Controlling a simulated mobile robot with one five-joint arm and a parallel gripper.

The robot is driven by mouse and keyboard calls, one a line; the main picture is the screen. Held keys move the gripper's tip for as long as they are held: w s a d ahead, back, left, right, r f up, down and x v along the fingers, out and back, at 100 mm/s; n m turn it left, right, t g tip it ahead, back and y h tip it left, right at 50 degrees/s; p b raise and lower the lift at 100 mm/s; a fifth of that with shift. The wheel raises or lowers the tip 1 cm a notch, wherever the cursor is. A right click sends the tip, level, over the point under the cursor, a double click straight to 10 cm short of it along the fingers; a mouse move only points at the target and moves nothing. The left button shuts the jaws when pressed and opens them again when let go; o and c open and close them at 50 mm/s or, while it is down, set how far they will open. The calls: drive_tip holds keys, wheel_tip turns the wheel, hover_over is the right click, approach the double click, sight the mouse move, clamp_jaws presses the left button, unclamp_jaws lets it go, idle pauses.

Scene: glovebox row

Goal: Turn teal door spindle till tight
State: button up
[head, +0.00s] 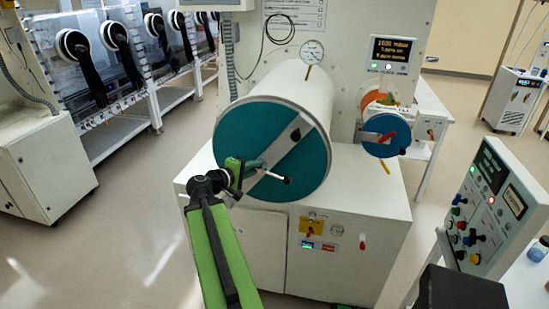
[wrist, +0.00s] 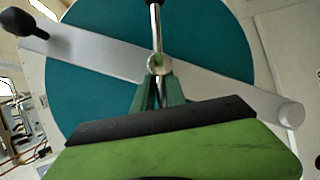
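The teal door (head: 252,125) is a round disc on the front of a large white cylinder, with a grey bar (head: 305,128) slanting across it. It fills much of the wrist view (wrist: 90,100). In the wrist view the handle (wrist: 157,35) runs upward from a shiny rounded piece. My gripper (head: 258,165) is at its left end. In the wrist view my gripper's green fingers (wrist: 159,85) close around the metal just below that piece; the exact contact is partly hidden.
A black knob (head: 295,134) sits on the bar. A smaller blue door (head: 381,135) with a red handle is to the right. A gauge (head: 312,51) stands above the cylinder. A control panel (head: 490,205) is at the right. Open floor (head: 130,230) lies at the left.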

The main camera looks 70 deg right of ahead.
drive_tip(key=shift+s+d+r, duration=0.1)
drive_tip(key=shift+d, duration=0.3)
clamp_jaws()
